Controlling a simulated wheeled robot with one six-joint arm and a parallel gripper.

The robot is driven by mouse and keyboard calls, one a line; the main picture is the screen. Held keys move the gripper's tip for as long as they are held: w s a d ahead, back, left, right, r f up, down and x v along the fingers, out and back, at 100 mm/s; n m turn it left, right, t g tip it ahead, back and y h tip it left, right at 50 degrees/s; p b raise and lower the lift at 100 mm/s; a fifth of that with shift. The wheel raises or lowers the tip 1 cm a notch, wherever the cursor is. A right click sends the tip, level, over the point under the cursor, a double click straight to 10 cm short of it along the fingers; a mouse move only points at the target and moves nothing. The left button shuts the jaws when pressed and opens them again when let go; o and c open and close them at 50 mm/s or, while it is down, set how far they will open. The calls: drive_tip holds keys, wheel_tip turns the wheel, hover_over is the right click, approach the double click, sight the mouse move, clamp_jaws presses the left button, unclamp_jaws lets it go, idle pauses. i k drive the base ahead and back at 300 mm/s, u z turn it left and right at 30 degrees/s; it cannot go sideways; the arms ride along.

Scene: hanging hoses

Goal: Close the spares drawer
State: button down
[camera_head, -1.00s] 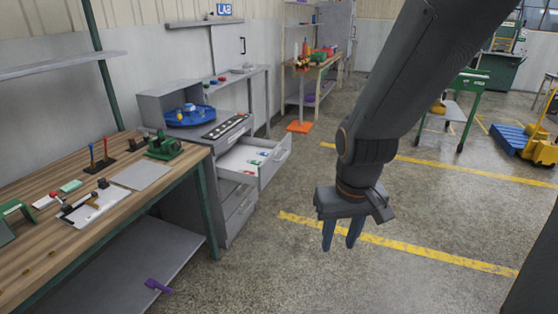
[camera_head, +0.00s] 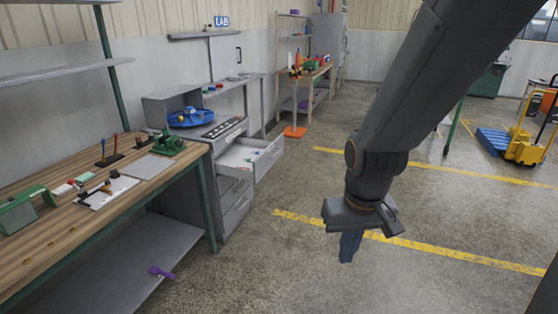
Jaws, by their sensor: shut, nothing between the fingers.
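The spares drawer (camera_head: 268,161) is a grey drawer pulled out of the grey cabinet (camera_head: 236,207). Its tray is light inside and holds a few small items, one of them green. Its front panel faces right, toward the open floor. My gripper (camera_head: 347,260) points down with its fingers together and holds nothing. In the picture it is to the right of and lower than the drawer, apart from it, over the floor.
A wooden workbench (camera_head: 53,233) with tools stands at the left. An orange-based stand (camera_head: 295,131) is behind the drawer. Concrete floor is clear between drawer and gripper; a yellow cart (camera_head: 525,145) stands far right.

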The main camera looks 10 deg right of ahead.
sight(231, 155)
drive_tip(key=z, duration=0.4)
drive_tip(key=i, duration=1.6)
drive_tip(key=u, duration=0.15)
